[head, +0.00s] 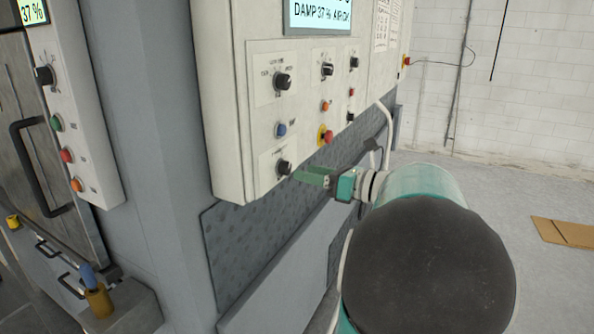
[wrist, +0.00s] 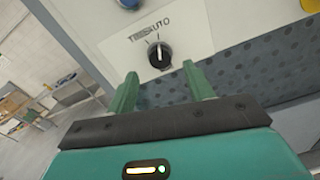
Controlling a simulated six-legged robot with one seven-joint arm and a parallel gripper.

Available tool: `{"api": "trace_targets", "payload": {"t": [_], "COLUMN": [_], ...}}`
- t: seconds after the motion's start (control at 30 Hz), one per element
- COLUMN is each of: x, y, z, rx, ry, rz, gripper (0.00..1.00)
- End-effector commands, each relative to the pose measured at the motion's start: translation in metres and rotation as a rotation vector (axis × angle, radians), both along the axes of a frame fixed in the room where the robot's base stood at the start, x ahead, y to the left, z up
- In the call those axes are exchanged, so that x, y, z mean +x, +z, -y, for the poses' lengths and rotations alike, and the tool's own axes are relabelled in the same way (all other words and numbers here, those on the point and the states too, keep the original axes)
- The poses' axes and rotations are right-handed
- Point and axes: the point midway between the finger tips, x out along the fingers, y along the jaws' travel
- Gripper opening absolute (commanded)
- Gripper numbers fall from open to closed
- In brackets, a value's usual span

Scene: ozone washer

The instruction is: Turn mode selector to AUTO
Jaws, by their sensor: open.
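The mode selector (wrist: 159,55) is a black rotary knob with a pale pointer line on a white plate. In the wrist view, lettering above it ends in "AUTO" at the right; the left word is hard to read. The knob's pointer looks roughly upright, but I cannot tell its exact setting. In the head view the same selector (head: 284,168) is at the lower left of the control panel. My gripper (head: 303,176) is just right of it. In the wrist view the green fingers of my gripper (wrist: 157,82) are apart, below the knob, with nothing between them.
The white control box (head: 229,120) carries other knobs, a blue button (head: 281,129) and a red emergency button (head: 327,136) near the selector. A grey dimpled panel (head: 255,235) lies below the box. Open floor is at the right, with flat cardboard (head: 565,232).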

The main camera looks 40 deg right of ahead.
Motion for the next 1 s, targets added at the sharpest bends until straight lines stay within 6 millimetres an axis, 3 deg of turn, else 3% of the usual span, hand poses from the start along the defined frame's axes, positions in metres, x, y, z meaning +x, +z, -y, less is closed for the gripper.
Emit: {"api": "trace_targets", "payload": {"t": [0.2,0.4,1.0], "x": [-0.047,-0.075,-0.082], "y": [0.001,0.001,0.001], "z": [0.017,0.026,0.028], "rx": [0.0,0.0,0.0], "ry": [-0.004,-0.002,0.0], "rz": [0.0,0.0,0.0], "gripper": [0.52,0.52,0.52]}}
